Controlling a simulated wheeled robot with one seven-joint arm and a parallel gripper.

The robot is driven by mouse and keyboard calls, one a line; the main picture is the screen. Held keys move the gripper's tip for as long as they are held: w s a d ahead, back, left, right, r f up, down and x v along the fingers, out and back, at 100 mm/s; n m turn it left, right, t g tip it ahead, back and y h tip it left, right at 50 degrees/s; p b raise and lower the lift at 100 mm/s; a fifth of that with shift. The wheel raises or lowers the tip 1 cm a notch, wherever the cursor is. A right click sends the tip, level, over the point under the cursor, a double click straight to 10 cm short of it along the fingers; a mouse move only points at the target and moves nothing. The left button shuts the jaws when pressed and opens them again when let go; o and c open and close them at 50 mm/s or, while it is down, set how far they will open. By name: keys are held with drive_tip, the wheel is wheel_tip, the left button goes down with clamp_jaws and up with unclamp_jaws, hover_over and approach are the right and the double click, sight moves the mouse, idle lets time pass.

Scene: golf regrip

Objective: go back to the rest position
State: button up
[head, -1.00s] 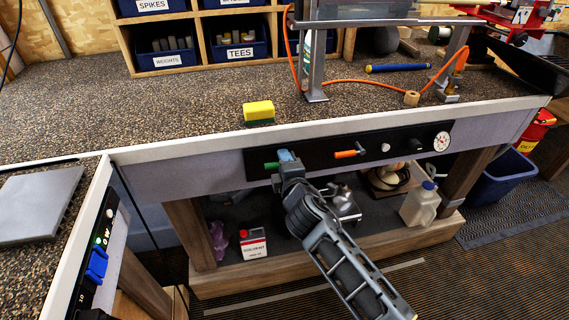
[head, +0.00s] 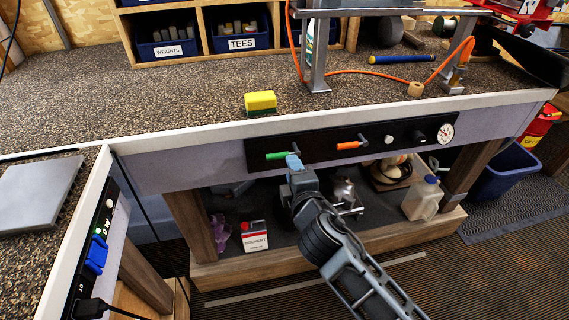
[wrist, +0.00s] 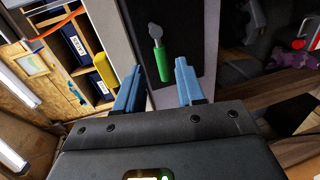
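My gripper (head: 293,162) hangs in front of the black control panel (head: 355,142) on the bench front, just below and right of the green-handled lever (head: 278,155). In the wrist view the two blue fingers of my gripper (wrist: 158,66) stand apart with nothing between them. The green handle (wrist: 162,66) shows beyond the fingertips, and a gap seems to lie between it and them. My arm reaches up from the lower right of the head view.
A yellow sponge (head: 260,101) sits near the bench edge above the panel. An orange-handled lever (head: 350,144) is to the right. A blue bin (head: 505,172) is at right.

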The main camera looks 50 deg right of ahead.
drive_tip(key=s+a+f+m+t+y, duration=0.1)
drive_tip(key=s+a+m+y, duration=0.15)
drive_tip(key=s+a, duration=0.5)
drive_tip(key=s+a+f+m+y, duration=0.1)
drive_tip(key=s+a+y, duration=0.3)
drive_tip(key=s, duration=0.7)
drive_tip(key=s+a+r+m+y, duration=0.1)
drive_tip(key=s+a+r+m, duration=0.1)
drive_tip(key=s+r, duration=0.3)
drive_tip(key=s+a+r+m+y, duration=0.1)
drive_tip(key=s+a+r+m, duration=0.1)
drive_tip(key=s+r+m, duration=0.3)
drive_tip(key=s, duration=0.4)
drive_tip(key=shift+s+a+r+t, duration=0.15)
drive_tip(key=shift+a+t, duration=0.2)
drive_tip(key=shift+t, duration=0.05)
